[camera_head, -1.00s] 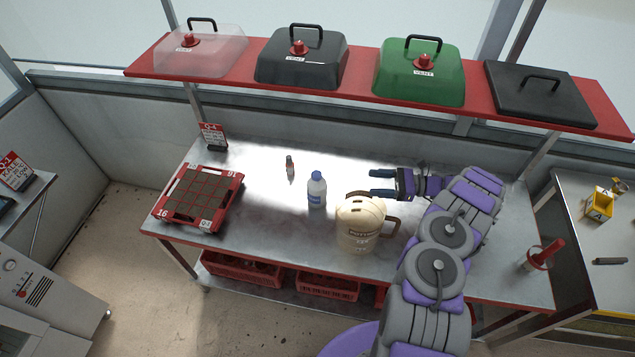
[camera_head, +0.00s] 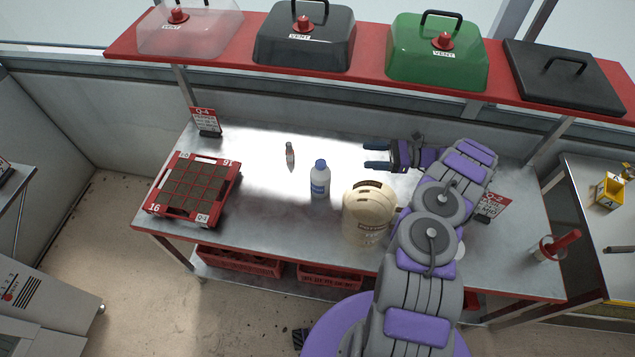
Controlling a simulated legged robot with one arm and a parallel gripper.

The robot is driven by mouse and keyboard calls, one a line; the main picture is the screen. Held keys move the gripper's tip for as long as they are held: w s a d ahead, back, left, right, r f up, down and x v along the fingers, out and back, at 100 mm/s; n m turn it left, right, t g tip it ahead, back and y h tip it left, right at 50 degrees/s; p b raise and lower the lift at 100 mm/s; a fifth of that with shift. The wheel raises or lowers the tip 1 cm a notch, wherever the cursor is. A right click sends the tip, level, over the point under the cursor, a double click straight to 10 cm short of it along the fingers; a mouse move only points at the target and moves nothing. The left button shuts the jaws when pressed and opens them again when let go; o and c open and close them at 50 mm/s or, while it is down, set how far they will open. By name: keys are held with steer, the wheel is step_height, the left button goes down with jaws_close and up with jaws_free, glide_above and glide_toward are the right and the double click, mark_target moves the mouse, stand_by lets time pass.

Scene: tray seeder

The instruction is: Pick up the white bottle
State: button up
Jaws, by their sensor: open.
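The white bottle (camera_head: 320,181) stands upright on the metal table, with a blue cap and a blue label band. My gripper (camera_head: 372,156) is to the right of the bottle and a little farther back, above the table. Its two fingers point left and are apart, with nothing between them. It does not touch the bottle.
A cream jug (camera_head: 368,215) stands just right of the bottle, near my arm. A red seed tray (camera_head: 194,187) lies at the left. A red shelf (camera_head: 240,57) with several covers hangs over the back. The table between tray and bottle is clear.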

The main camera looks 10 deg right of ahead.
steer(key=b, duration=0.7)
glide_toward(321, 167)
steer(key=shift+w+a+f+b, duration=0.45)
steer(key=shift+w+a, duration=0.25)
steer(key=shift+a, duration=0.7)
steer(key=shift+w+a+f+b, duration=0.3)
steer(key=shift+w+a+b, duration=0.35)
steer(key=shift+a, duration=0.75)
steer(key=shift+w+a+f+b, duration=0.4)
steer(key=shift+w+a, duration=0.35)
steer(key=shift+a, duration=0.65)
steer(key=shift+a+r, duration=0.1)
steer(key=shift+a, duration=0.5)
steer(key=shift+d, duration=0.25)
steer(key=c, duration=0.9)
steer(key=shift+a, duration=0.1)
jaws_close()
